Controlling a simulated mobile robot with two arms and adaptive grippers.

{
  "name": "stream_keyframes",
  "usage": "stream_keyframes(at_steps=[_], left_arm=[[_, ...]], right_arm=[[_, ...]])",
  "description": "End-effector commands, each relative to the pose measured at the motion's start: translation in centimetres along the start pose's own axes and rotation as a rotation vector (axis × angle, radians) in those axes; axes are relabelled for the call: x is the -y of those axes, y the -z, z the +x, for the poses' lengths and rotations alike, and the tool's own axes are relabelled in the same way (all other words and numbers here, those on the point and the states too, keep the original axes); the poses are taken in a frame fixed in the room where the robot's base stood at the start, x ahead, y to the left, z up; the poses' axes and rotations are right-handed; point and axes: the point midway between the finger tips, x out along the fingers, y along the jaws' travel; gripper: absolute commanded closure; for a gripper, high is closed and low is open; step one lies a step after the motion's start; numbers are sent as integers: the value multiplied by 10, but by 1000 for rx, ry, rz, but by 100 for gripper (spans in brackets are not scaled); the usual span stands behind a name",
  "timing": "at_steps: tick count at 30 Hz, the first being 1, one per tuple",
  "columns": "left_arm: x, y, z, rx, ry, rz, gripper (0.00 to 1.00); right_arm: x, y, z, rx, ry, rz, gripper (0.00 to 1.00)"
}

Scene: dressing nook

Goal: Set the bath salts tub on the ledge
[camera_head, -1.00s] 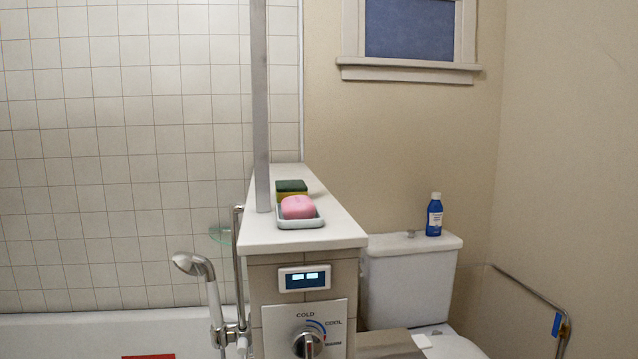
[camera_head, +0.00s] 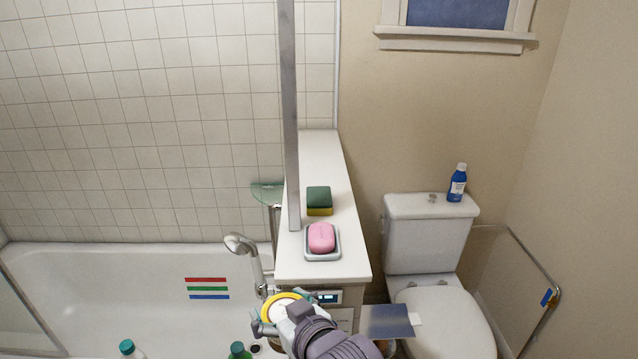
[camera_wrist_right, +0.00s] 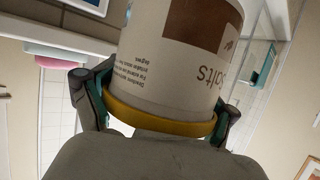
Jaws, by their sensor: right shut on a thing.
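My right gripper (camera_head: 287,312) is shut on the bath salts tub (camera_head: 283,301), low in front of the ledge's near end in the head view. In the right wrist view, the tub (camera_wrist_right: 180,85) is white with a brown label patch, the letters "salts" upside down and a yellow band at the gripper end. A finger shows on each side of it. The ledge (camera_head: 318,155) is the white top of the narrow half wall. My left gripper is not in view.
On the ledge are a green-yellow sponge (camera_head: 319,201) and a pink soap (camera_head: 321,237) in a dish. A metal post (camera_head: 290,120) stands at its left edge. Bare room lies behind the sponge. A blue bottle (camera_head: 457,184) stands on the toilet tank. A shower head (camera_head: 240,243) is left.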

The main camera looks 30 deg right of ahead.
Motion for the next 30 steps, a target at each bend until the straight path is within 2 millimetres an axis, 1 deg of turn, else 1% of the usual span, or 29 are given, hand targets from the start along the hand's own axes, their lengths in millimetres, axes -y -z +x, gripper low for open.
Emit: stream_keyframes(at_steps=[1,3,4,5,12,17,18,23,26,29,30], left_arm=[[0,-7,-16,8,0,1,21],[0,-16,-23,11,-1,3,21],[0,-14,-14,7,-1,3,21],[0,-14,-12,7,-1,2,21],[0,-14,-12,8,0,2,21],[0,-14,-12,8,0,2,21],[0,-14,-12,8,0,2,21],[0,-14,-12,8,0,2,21],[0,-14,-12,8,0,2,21],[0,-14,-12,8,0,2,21],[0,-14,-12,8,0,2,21]], right_arm=[[0,18,-8,-2,0,0,64],[0,27,-11,-3,1,-2,64],[0,19,-7,-4,3,-11,64],[1,18,-6,-5,4,-13,64],[3,19,-6,-7,9,-12,64],[-1,16,-6,-3,0,-12,64],[-8,27,-5,-12,0,-9,64],[-37,64,-1,-12,26,-20,64],[-57,91,2,-13,45,-28,64],[-83,125,6,-14,66,-37,64],[-96,141,8,-15,77,-41,64]])
